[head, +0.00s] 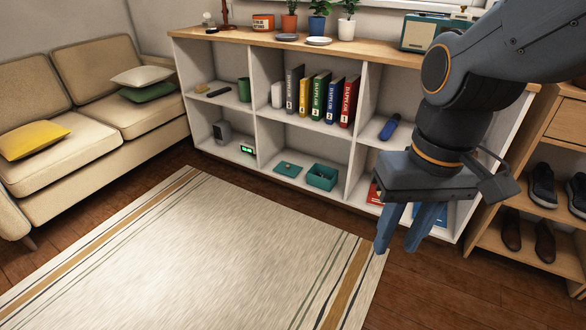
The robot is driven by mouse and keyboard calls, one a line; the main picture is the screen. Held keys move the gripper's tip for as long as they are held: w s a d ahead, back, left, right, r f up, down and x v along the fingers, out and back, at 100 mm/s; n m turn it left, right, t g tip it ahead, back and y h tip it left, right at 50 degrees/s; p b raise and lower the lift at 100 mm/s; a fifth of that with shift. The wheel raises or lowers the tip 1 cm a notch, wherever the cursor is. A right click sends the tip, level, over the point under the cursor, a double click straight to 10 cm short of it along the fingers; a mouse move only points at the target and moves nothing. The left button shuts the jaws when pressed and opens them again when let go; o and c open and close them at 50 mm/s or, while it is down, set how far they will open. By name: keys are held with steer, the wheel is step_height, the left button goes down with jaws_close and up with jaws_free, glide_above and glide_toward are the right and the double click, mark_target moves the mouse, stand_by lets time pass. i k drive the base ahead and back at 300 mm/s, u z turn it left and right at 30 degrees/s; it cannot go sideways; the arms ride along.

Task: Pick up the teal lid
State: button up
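The teal lid (288,169) is a flat, square teal piece. It lies on the lower middle shelf, to the left of an open teal box (321,178) with small items in it. My gripper (398,248) points down at the right, in front of the shelf unit and well to the right of the lid. Its two blue fingers are apart, with nothing seen between them. My arm hides part of the right-hand compartments.
The white shelf unit (258,118) has uprights and an upper shelf with several binders (318,95) above the lid. A rug (190,255) covers open floor in front. A shoe rack (528,235) stands right, a sofa (110,120) left.

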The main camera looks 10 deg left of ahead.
mark_target(287, 168)
steer(key=u, duration=1.15)
steer(key=i, duration=1.25)
steer(key=z, duration=1)
steer(key=i, duration=0.8)
steer(key=z, duration=0.15)
